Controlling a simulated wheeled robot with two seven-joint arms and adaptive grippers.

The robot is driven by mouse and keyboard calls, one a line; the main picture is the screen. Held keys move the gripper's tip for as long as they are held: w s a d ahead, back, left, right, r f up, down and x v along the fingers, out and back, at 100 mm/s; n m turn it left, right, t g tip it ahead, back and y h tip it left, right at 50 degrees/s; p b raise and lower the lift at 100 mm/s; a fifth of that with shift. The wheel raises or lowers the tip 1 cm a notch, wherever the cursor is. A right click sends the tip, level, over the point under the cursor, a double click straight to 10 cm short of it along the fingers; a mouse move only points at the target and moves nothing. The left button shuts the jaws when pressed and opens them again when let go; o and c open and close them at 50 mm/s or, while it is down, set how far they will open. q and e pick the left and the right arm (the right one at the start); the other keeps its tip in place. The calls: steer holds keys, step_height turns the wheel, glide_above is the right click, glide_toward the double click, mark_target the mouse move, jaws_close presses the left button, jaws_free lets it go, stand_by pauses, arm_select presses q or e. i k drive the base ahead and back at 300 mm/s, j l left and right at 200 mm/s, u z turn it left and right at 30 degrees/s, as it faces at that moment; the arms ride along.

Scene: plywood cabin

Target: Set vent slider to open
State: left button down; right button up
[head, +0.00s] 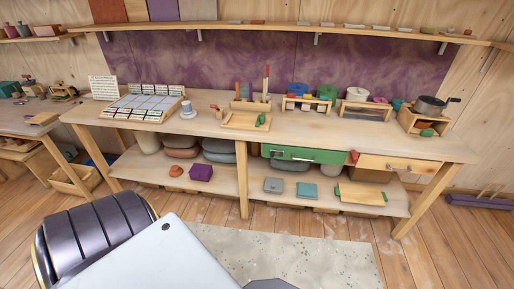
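I cannot clearly pick out a vent slider in the head view. On the long workbench (330,133), a small wooden board (240,121) with a green piece (262,119) at its right end lies near the middle. Upright sticks, one with a red part (266,80), stand behind it. Whether any of these is the vent slider is too small to tell. Neither of my grippers shows in this view, so nothing can be seen in or near them.
A tiled tray (152,106) sits at the bench's left. A green drawer (303,154) and wooden drawer (397,165) hang under the top. A dark pot (430,105) stands at the right. A lower shelf (235,180) holds boxes. A speckled mat (300,255) covers open floor in front.

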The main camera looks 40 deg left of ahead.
mark_target(272, 153)
steer(key=u, duration=1.2)
